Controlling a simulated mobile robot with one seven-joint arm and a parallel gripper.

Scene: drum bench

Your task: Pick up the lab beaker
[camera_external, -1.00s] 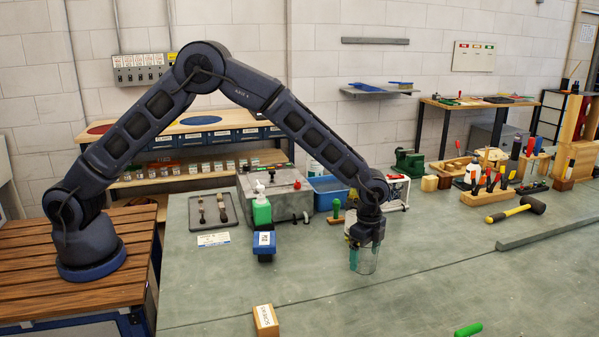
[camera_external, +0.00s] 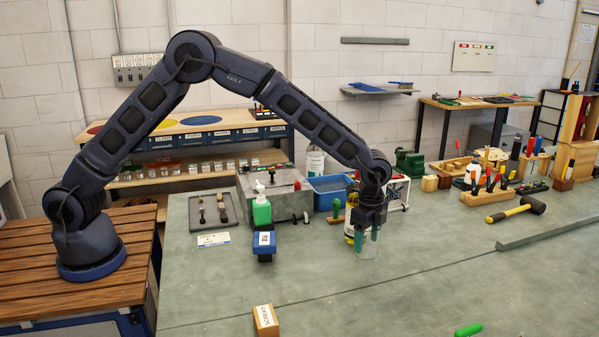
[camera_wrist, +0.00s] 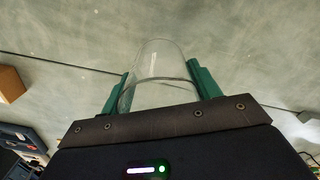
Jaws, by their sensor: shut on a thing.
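The lab beaker (camera_external: 367,246) is a clear glass cylinder between the fingers of my gripper (camera_external: 367,238) in the external view. My gripper is shut on it, with the arm reaching down from above. In the wrist view the beaker (camera_wrist: 158,70) stands between the two green fingers of my gripper (camera_wrist: 160,85), one on each side. The bench surface shows through the glass. The beaker looks close to upright; I cannot tell exactly how far its base is from the bench.
A yellow-labelled container (camera_external: 350,235) stands just left of the gripper. A blue bin (camera_external: 329,195), a green pump bottle (camera_external: 262,211) and a small wooden block (camera_external: 266,320) are farther left. The bench's front middle (camera_external: 390,300) is clear.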

